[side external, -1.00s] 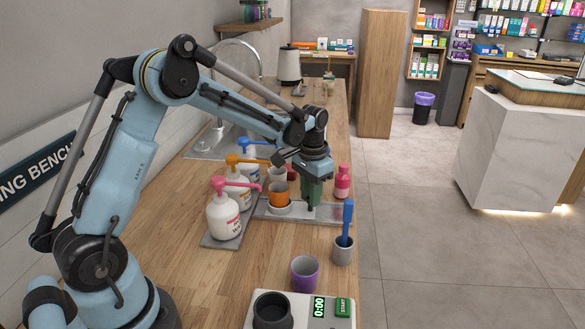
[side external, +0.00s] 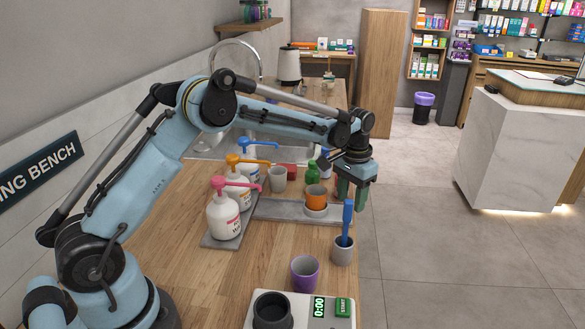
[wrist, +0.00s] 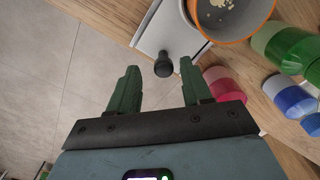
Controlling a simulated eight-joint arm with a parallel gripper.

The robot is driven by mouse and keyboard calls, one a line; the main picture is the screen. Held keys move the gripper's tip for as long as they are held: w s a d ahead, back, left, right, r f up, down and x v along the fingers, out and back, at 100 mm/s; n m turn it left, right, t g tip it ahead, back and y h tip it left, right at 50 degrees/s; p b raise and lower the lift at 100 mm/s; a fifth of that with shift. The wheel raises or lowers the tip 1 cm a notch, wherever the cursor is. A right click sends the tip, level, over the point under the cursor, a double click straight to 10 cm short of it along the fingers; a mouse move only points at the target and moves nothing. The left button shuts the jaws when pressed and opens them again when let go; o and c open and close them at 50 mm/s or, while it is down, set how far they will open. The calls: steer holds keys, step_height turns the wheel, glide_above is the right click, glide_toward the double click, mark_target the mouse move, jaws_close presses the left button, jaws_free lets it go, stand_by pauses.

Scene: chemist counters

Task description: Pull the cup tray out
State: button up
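The cup tray (side external: 280,209) is a flat grey slab on the wooden counter. In the wrist view the orange cup (wrist: 236,38) shows pale bits inside, and a black knob (wrist: 163,65) stands on the light tray surface (wrist: 160,30). My gripper (side external: 351,203) is at the tray's right end, by the counter edge. In the wrist view my gripper (wrist: 160,65) is open, fingers apart, with the knob between the fingertips in the picture. Contact cannot be told.
Pump bottles (side external: 224,214) stand left of the tray, with a grey cup (side external: 278,180) behind it. Green (wrist: 290,48), pink (wrist: 223,84) and blue (wrist: 290,96) bottles stand close to my gripper. A blue-handled tool stands in a grey pot (side external: 342,251) in front. A purple cup (side external: 305,273) and scale (side external: 325,310) are nearer.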

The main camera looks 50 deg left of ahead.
steer(key=shift+a, duration=0.1)
step_height(320, 180, up, 12)
stand_by(0.7)
steer(key=shift+s, duration=0.1)
steer(key=s+r+t, duration=0.4)
steer(key=s+r, duration=0.1)
steer(key=s, duration=0.7)
steer(key=s+f+t, duration=0.1)
steer(key=s+f, duration=0.2)
steer(key=s, duration=0.2)
steer(key=s+d+f+t, duration=0.1)
steer(key=s+f+t, duration=0.1)
steer(key=s, duration=0.4)
steer(key=shift+s+d+f, duration=0.2)
steer(key=shift+f, duration=0.6)
